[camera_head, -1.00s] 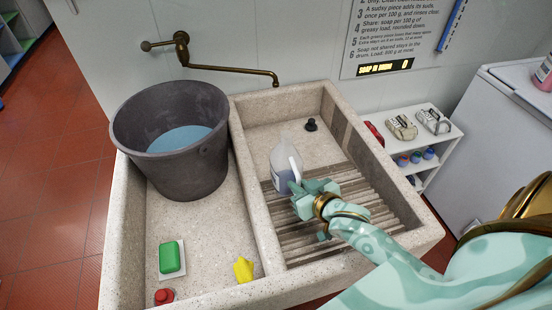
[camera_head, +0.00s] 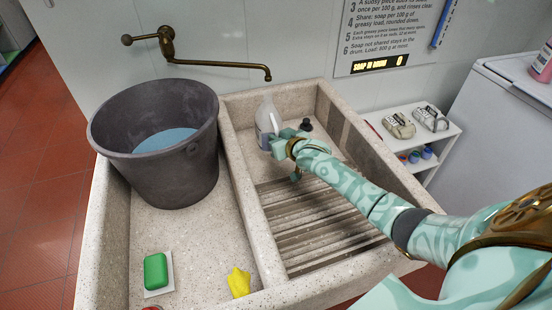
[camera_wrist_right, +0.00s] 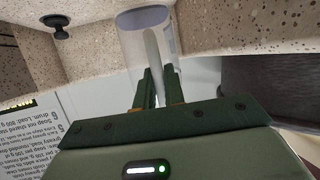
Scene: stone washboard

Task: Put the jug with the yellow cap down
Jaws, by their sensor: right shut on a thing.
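A translucent pale jug (camera_head: 264,116) with a white handle and bluish contents stands roughly upright over the far left part of the right basin, beyond the ridged washboard (camera_head: 305,225). No yellow cap can be made out on it. My right gripper (camera_head: 276,143) is shut on the jug's handle from the near right side. In the right wrist view the fingers (camera_wrist_right: 158,92) close around the handle, and the jug (camera_wrist_right: 134,45) extends past them. I cannot tell whether its base touches the basin floor. My left gripper is not in view.
A dark bucket (camera_head: 150,182) of water stands in the left basin, close to the divider. A black plug (camera_head: 305,125) is right of the jug. A brass tap (camera_head: 215,65) reaches overhead. Green soap (camera_head: 155,270) and a yellow object (camera_head: 238,282) lie nearer. The washboard is clear.

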